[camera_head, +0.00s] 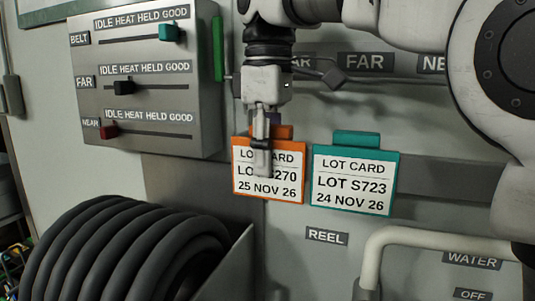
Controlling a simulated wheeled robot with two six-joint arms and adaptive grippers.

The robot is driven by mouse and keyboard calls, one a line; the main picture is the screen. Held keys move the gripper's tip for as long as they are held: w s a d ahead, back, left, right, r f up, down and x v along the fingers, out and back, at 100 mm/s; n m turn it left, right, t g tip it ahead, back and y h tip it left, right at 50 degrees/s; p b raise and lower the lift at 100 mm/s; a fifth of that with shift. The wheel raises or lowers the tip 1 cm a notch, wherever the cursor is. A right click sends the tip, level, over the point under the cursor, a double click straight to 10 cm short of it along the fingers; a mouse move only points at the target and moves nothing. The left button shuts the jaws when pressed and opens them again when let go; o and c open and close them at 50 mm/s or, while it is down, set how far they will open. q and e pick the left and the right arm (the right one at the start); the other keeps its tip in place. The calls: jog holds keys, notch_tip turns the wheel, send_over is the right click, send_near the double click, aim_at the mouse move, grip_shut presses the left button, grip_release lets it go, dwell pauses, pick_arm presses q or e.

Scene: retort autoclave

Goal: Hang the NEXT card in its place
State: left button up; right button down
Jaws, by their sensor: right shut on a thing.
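An orange-edged lot card (282,192) reads LOT CARD, a lot number partly hidden by my finger, and 25 NOV 26. My right gripper (262,160) points down over its upper left part and is shut on the card's orange top tab (286,132). A teal-edged lot card (353,183) reads LOT S723, 24 NOV 26, and sits just right of the orange one, apart from my gripper. Neither card shows the word of the task. I cannot tell whether the orange card rests on a hook. My left gripper is out of view.
A grey panel (148,80) with BELT, FAR and NEAR sliders stands at the left. A black coiled hose (130,255) lies below it. Labels FAR (367,62) and REEL (327,236) mark the wall. A pale pipe (430,237) is at lower right, near WATER.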

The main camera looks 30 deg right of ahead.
jog(key=c, duration=0.8)
grip_release()
jog(key=shift+o, duration=0.2)
